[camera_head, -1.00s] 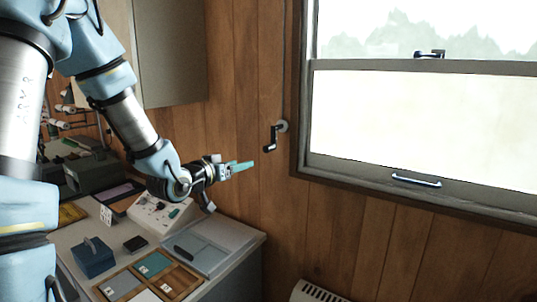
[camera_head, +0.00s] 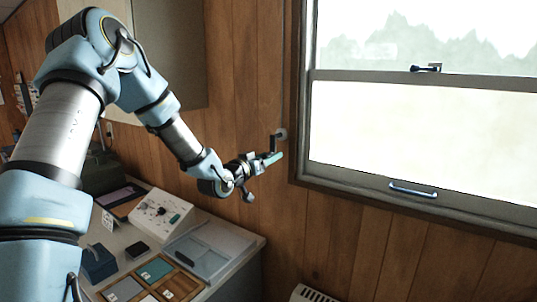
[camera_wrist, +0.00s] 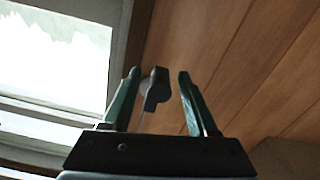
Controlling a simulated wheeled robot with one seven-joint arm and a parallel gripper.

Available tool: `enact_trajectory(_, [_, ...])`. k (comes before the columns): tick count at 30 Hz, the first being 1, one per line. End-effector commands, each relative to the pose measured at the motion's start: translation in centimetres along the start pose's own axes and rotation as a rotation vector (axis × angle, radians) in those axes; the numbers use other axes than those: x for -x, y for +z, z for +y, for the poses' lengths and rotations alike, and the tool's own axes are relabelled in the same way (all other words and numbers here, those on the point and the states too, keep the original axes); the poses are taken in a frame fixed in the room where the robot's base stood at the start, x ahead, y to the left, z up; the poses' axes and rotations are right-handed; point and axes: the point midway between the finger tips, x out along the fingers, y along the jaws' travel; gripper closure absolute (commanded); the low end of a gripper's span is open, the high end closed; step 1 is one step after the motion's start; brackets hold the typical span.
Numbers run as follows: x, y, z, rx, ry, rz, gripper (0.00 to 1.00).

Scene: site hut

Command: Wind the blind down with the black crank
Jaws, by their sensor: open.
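The black crank (camera_head: 274,143) is on the wood wall just left of the window frame, on a round grey mount (camera_head: 281,134). Its lower part is hidden behind my gripper (camera_head: 274,158) in the head view. In the wrist view the dark crank (camera_wrist: 155,88) stands between the two green fingers of my gripper (camera_wrist: 157,82), with gaps showing on both sides. My gripper is open and not closed on it. Contact cannot be told. The window (camera_head: 420,130) shows a bright pane below and a hilly view above; I cannot tell where the blind's lower edge is.
A desk (camera_head: 250,243) with a sloped white panel (camera_head: 158,214), a blue box (camera_head: 97,261) and a compartment tray (camera_head: 187,285) lies below my arm. A white heater (camera_head: 312,294) stands low by the wall. A handle (camera_head: 413,188) sits on the window's lower rail.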

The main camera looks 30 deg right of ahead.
Motion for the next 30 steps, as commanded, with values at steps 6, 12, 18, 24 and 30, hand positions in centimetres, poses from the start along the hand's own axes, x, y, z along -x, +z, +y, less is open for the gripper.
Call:
enact_trajectory(6, [-0.16, 0.05, 0.01, 0.000, 0.000, 0.000, 0.41])
enact_trajectory(12, [-0.14, 0.04, -0.01, 0.000, 0.000, -0.001, 0.55])
enact_trajectory(18, [-0.13, 0.03, -0.01, 0.000, 0.000, -0.001, 0.78])
enact_trajectory(24, [-0.12, 0.03, -0.01, 0.000, 0.000, -0.001, 1.00])
enact_trajectory(30, [-0.12, 0.02, -0.02, -0.001, 0.000, 0.000, 1.00])
